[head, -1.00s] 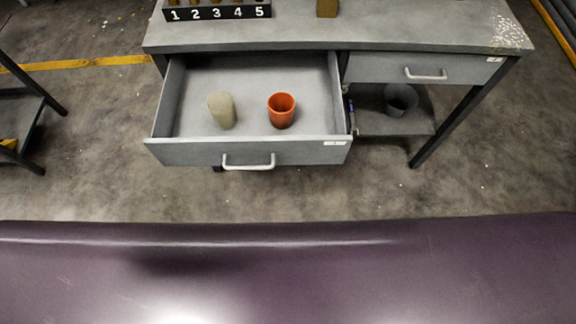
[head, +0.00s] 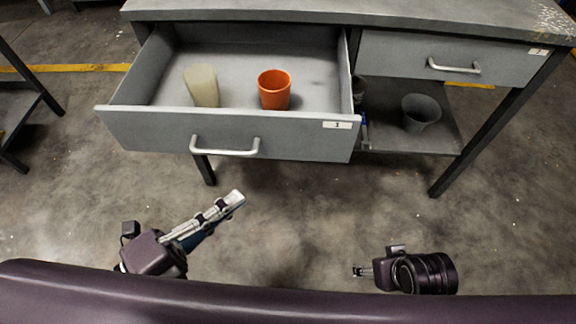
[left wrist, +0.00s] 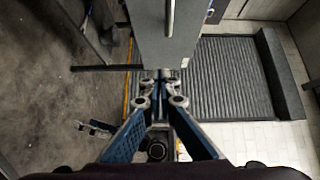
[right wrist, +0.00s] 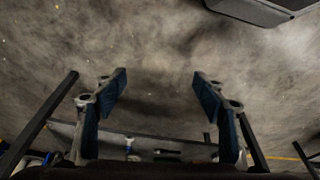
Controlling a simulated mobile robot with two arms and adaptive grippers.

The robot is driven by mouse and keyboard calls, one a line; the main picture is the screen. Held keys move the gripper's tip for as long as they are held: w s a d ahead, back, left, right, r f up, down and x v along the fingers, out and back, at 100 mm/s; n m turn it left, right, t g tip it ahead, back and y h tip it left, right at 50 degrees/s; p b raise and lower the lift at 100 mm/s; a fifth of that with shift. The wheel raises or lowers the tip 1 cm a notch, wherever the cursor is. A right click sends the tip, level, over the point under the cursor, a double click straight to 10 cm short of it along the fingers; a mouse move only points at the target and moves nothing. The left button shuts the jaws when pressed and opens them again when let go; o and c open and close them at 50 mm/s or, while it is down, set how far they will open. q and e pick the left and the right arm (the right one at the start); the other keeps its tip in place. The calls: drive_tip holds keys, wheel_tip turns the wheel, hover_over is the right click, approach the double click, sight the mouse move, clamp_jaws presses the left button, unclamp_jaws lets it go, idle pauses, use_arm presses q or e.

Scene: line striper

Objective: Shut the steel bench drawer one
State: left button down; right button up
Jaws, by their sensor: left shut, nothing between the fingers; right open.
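Drawer one (head: 290,139), labelled 1, stands pulled out from the left side of the grey steel bench (head: 300,13). Its handle (head: 224,147) is a pale bar on the front panel. A beige cup-like object (head: 202,86) and an orange cup (head: 274,90) stand inside it. My left gripper (head: 238,195) is shut and empty, below and in front of the drawer front, apart from it. In the left wrist view the closed fingertips (left wrist: 161,76) point toward a grey panel. My right gripper (head: 358,271) is low at the right; in the right wrist view its fingers (right wrist: 157,85) are wide apart with nothing between.
A second drawer (head: 452,64) at the right of the bench is closed. A dark bin (head: 420,112) stands on the lower shelf (head: 440,140). Bench legs (head: 500,120) reach the floor. The concrete floor (head: 310,220) before the drawer is clear. Another table stands at far left.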

use_arm(q)
drive_tip(key=p, duration=0.5)
approach(297, 142)
drive_tip(key=s+d+x, duration=0.1)
drive_tip(key=x, duration=0.4)
drive_tip(key=shift+w+a+m+h, duration=0.2)
drive_tip(key=shift+w+m+h, duration=0.15)
drive_tip(key=shift+w, duration=0.45)
use_arm(e)
wheel_tip(297, 142, down, 16)
drive_tip(key=s+g, duration=0.1)
drive_tip(key=s, duration=0.1)
drive_tip(key=shift+s+f, duration=0.2)
drive_tip(key=shift+s, duration=0.1)
drive_tip(key=shift+d, duration=0.1)
